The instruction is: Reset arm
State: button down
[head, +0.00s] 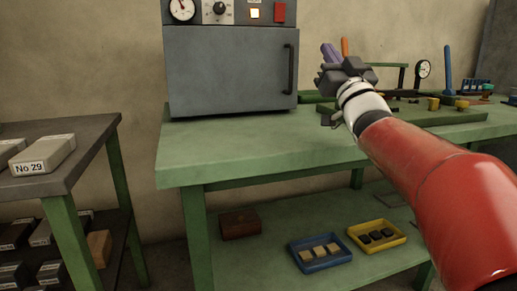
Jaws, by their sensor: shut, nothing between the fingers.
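My gripper (328,73) is at the end of my red and white arm, raised above the right part of the green workbench (230,155). Its dark body points up and to the left in the head view. It is shut, with nothing held. A purple thing (330,53) and an orange upright thing (345,46) show just behind and above it. Whether the gripper is near them in depth I cannot tell. My arm hides part of the bench behind it.
A grey oven (228,70) with gauge and lit switch stands on the bench, left of my gripper. A gauge stand (423,70) and small parts are at right. Blue (321,264) and yellow (376,249) trays sit on the lower shelf. A side table (85,140) stands left.

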jog(key=s+f+m+g+h+p, duration=0.3)
jog(key=s+f+g+h+p, duration=0.5)
jog(key=s+f+g, duration=1)
jog(key=s+f+p, duration=0.2)
jog(key=s+f, duration=1.1)
jog(key=shift+s+f+g, duration=0.15)
jog(key=shift+f+g, duration=0.2)
jog(key=shift+g, duration=0.05)
